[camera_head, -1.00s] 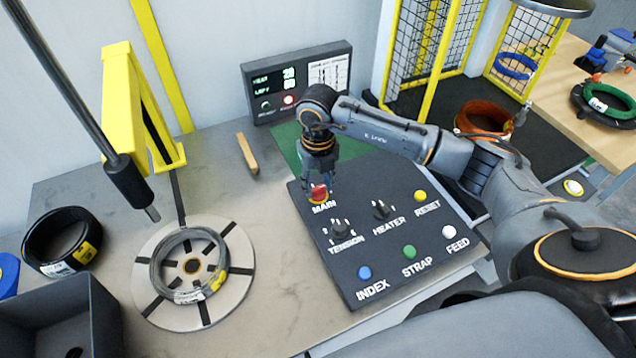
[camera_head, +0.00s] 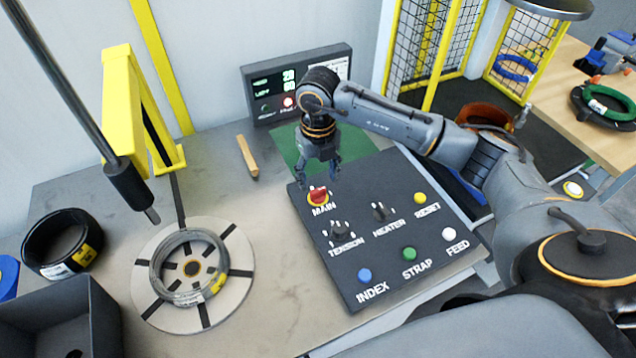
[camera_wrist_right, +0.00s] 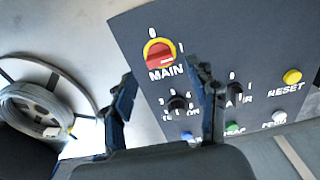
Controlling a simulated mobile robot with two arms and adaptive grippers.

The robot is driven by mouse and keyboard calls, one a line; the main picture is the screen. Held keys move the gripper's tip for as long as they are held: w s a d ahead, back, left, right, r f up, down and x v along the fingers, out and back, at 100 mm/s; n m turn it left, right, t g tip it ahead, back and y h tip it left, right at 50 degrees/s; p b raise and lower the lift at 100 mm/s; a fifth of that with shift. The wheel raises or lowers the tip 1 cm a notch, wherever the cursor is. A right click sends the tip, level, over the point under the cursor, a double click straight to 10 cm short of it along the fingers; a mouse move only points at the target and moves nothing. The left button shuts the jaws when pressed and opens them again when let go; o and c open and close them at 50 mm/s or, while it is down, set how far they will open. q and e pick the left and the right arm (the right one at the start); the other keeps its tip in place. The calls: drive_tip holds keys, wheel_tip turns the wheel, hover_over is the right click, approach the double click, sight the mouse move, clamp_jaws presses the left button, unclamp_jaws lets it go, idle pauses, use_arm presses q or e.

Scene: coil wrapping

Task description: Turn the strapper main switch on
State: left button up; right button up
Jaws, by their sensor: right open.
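The MAIN switch (camera_head: 318,194) is a red knob on a yellow ring at the upper left of the dark control panel (camera_head: 385,268). In the right wrist view the MAIN switch (camera_wrist_right: 160,54) has a 0 mark above it and a 1 mark to its right. Its red handle seems to lie crosswise, toward the 1 side. My right gripper (camera_head: 320,180) is open and empty, just above and behind the knob, apart from it. Its two fingers (camera_wrist_right: 160,72) show in the wrist view with nothing between them. My left gripper is out of view.
The panel also holds TENSION (camera_head: 340,231) and HEATER (camera_head: 381,211) knobs and several coloured buttons. A display box (camera_head: 298,82) stands behind. A wire coil lies on the round turntable (camera_head: 235,245) at left.

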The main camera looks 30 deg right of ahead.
sight(318, 190)
wheel_tip(318, 190, up, 8)
drive_tip(key=shift+r, duration=0.1)
idle(0.5)
